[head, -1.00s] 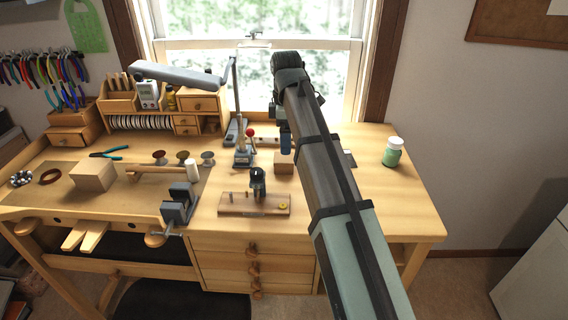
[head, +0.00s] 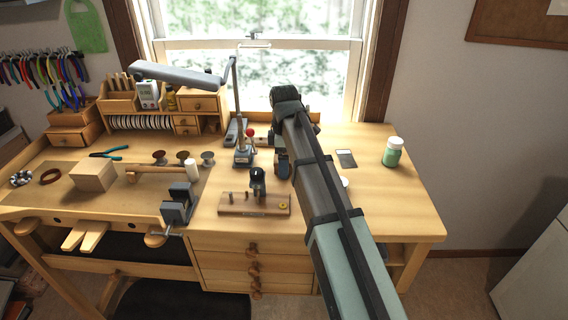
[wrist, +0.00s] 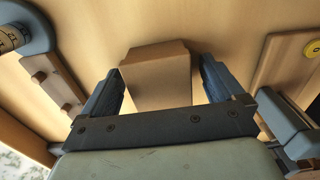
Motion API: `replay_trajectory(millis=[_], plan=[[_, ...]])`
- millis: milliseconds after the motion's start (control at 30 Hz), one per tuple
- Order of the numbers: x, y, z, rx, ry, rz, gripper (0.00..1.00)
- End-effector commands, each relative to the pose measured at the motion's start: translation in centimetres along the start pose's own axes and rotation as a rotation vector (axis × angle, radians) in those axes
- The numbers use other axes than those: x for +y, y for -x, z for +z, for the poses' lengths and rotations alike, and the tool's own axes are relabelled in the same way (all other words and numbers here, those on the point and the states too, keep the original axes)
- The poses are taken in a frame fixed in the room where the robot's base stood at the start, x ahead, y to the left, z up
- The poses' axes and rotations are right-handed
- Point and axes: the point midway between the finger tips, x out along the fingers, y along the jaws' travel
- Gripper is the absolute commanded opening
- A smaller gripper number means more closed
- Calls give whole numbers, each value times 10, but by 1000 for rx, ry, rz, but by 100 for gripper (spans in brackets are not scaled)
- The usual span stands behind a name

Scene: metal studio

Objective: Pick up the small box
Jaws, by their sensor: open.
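The small box is a plain brown box (wrist: 158,82) in the wrist view, standing on the light wooden bench top. My gripper (head: 283,168) is low over the bench in the head view. Its two dark blue fingers also show in the wrist view (wrist: 162,76), open, one on each side of the box. The left finger is very close to the box's side; a narrow gap shows at the right. I cannot tell whether either finger touches it. In the head view the box is hidden behind my gripper.
A wooden stand with a yellow knob (head: 256,204) is close in front of my gripper. A red-knobbed metal stand (head: 244,152) is close at left. A green jar (head: 392,153) and a small flat item (head: 346,158) are at right. A larger wooden block (head: 94,175) lies far left.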

Motion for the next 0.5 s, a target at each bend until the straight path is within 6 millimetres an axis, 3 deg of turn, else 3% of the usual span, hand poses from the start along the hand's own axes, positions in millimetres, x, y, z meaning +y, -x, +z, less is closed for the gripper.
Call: replay_trajectory(millis=[233, 500], plan=[[0, -2, 0, 0, 0, 1, 95], [0, -2, 0, 0, 0, 1, 69]])
